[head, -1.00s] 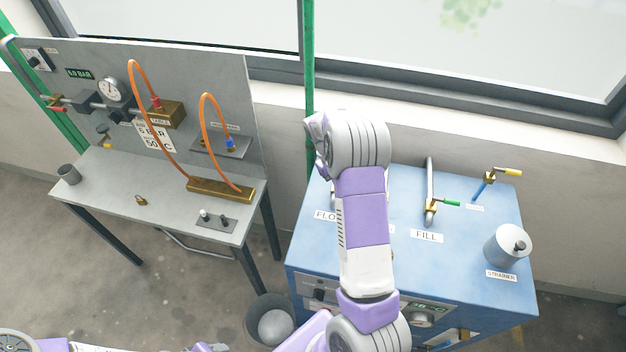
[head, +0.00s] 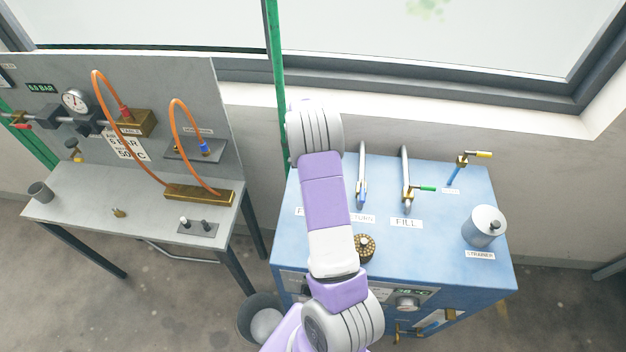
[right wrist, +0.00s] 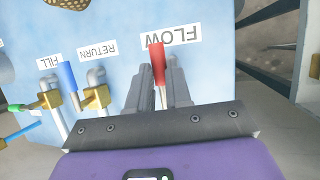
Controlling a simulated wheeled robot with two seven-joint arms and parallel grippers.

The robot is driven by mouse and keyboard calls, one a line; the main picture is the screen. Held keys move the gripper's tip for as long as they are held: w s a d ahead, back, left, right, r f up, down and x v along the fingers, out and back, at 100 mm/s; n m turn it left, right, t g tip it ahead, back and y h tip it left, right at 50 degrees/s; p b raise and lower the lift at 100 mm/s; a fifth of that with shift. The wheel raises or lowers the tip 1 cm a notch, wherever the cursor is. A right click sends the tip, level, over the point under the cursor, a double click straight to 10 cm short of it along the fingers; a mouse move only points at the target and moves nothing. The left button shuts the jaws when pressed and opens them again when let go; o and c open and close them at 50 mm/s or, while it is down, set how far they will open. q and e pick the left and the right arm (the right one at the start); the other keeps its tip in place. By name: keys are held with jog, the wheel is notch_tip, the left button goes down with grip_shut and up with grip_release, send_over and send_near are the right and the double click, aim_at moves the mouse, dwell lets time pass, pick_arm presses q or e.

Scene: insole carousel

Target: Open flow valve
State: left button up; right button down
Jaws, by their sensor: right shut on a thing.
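The red flow valve handle (right wrist: 157,62) stands in the right wrist view, in front of the FLOW label (right wrist: 171,37). My right gripper (right wrist: 160,80) is shut on this handle, with a finger on each side of it. The valve body behind the fingers is hidden. In the head view my right arm covers the flow valve and the gripper, and only the edge of the FLOW label shows. My left gripper is in neither view now.
The blue cabinet top (head: 455,215) also bears the return valve with its blue handle (head: 362,188), the fill valve's green handle (head: 424,188), a yellow-handled valve (head: 480,154) and the grey strainer (head: 484,227). A grey bench (head: 130,205) with orange hoses stands left. A bucket (head: 250,318) stands between.

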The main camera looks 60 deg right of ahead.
dwell(0.6)
jog(key=c, duration=1.1)
grip_release()
jog(key=shift+o, duration=0.2)
jog(key=v, duration=0.7)
jog(key=shift+r, duration=0.3)
jog(key=shift+w+d, duration=0.1)
